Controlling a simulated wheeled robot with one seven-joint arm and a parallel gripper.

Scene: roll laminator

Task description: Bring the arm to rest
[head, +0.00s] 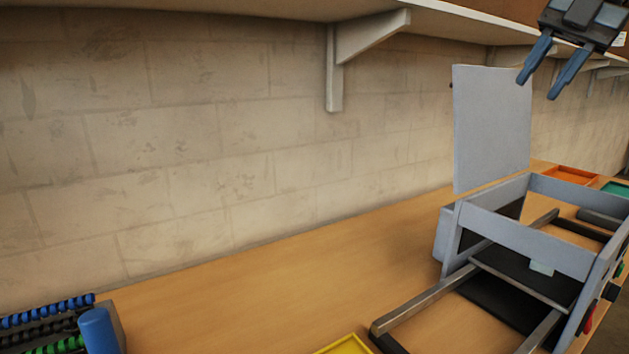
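My gripper (552,72) is at the upper right of the head view, raised in the air with its two blue fingers pointing down. The fingers are apart and nothing is between them, so it is open and empty. It appears above the roll laminator (522,233), a grey open frame with dark parts inside. The laminator's grey panel (490,128) stands upright at its back. Most of my arm is outside the view.
A white shelf (440,18) with brackets runs along the brick wall. On the wooden table (260,290) are a rack of blue, black and green pieces (50,322), a yellow tray (346,346), an orange tray (571,175) and a green one (616,188). The table's middle is clear.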

